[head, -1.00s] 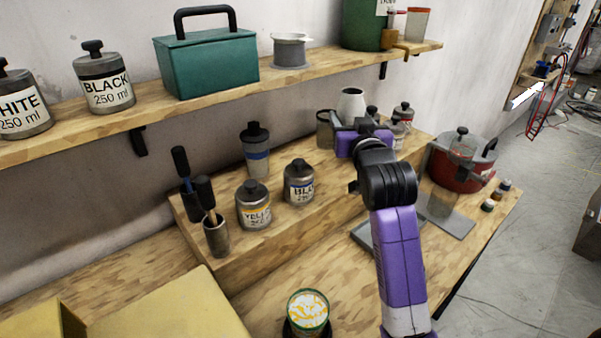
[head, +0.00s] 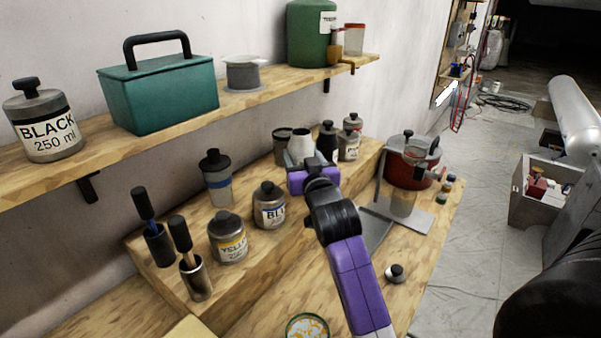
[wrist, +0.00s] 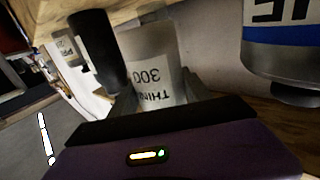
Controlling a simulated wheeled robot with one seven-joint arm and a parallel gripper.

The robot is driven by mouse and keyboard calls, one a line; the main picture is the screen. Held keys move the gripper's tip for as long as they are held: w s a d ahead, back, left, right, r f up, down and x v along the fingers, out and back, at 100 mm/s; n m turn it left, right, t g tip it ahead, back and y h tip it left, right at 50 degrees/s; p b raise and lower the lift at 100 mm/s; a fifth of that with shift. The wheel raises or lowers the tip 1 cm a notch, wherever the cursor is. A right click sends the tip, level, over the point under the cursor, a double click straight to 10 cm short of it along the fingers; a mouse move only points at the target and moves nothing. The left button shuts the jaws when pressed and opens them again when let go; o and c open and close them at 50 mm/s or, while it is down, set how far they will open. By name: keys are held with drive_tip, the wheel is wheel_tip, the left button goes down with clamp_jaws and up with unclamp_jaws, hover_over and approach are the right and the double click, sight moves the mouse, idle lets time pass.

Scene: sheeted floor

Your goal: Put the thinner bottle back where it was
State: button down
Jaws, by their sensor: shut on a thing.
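The thinner bottle (wrist: 155,62) is whitish and translucent; its label reads "THIN" and "300", upside down in the wrist view. In the head view its pale top (head: 301,143) shows above my gripper (head: 302,163) at the back of the raised wooden step. My gripper, with fingers either side of the bottle in the wrist view (wrist: 158,95), is shut on it. The bottle's lower part is hidden in the head view, and I cannot tell whether its base touches the step.
A dark bottle (head: 327,138) stands close to the right of the thinner bottle, and a grey can (head: 283,146) to its left. Blue (head: 269,206) and yellow (head: 228,238) paint bottles stand nearer. A red pot (head: 408,170) is to the right. The shelf (head: 200,118) runs above.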

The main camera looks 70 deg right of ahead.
drive_tip(key=shift+f, duration=1.95)
drive_tip(key=shift+f, duration=0.15)
drive_tip(key=shift+c, duration=2.4)
unclamp_jaws()
drive_tip(key=shift+f, duration=0.1)
drive_tip(key=shift+s+r, duration=0.1)
drive_tip(key=shift+r, duration=0.15)
drive_tip(key=b+v, duration=0.2)
drive_tip(key=v, duration=1)
